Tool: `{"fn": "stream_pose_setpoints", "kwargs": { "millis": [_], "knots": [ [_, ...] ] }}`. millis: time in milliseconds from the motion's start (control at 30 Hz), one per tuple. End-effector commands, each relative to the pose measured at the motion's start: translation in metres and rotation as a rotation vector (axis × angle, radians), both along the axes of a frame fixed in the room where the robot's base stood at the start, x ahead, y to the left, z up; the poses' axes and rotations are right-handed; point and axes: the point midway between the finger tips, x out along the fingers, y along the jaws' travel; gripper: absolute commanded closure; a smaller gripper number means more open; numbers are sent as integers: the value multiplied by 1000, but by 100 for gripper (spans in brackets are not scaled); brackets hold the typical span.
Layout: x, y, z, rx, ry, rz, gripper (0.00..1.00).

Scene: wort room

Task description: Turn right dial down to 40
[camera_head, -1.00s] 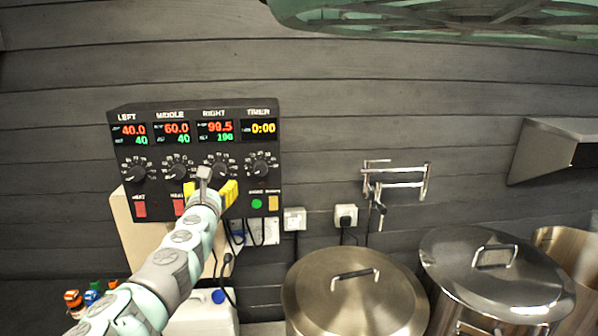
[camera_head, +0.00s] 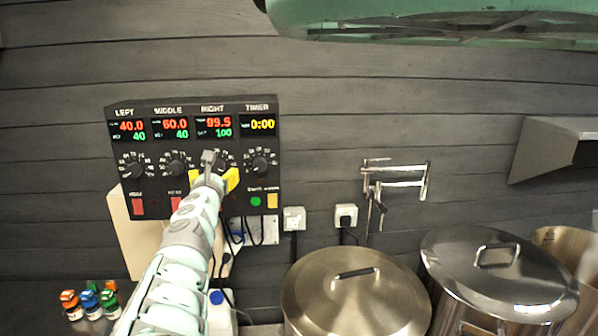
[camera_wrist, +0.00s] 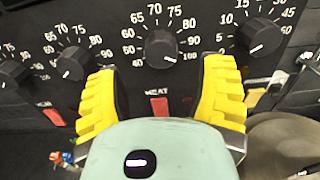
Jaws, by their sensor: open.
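The black control panel (camera_head: 193,190) hangs on the wall, with displays and dials labelled LEFT, MIDDLE, RIGHT and TIMER. The right display (camera_head: 214,126) reads 99.5 in red and 100 in green. The right dial (camera_wrist: 160,48) is a black knob with its white pointer towards 100 on a scale from 40 to 100. In the head view the gripper partly hides the right dial (camera_head: 222,164). My gripper (camera_head: 206,183) is in front of the panel, just below it. In the wrist view its yellow fingers (camera_wrist: 160,76) are spread either side of the knob's lower area, with nothing between them.
The middle dial (camera_wrist: 73,62) and timer dial (camera_wrist: 258,38) flank the right dial closely. A red heat switch (camera_wrist: 159,106) lies below it. Lidded steel pots (camera_head: 355,292) stand at the lower right. Small bottles (camera_head: 90,300) stand lower left. A folded wall tap (camera_head: 395,180) is right of the panel.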

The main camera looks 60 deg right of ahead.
Motion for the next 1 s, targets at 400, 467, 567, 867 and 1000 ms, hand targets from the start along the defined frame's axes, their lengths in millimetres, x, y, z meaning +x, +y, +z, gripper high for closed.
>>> {"fn": "stream_pose_setpoints", "kwargs": {
  "millis": [400, 467, 567, 867, 1000],
  "knots": [
    [20, -20, -1, -7, 5, 5, 31],
    [21, -23, 0, -6, 3, 2, 31],
    [23, -26, 2, -4, -3, -1, 31],
    [23, -29, 4, -3, -5, -4, 31],
    [23, -28, 4, -2, -5, -4, 30]
  ]
}}
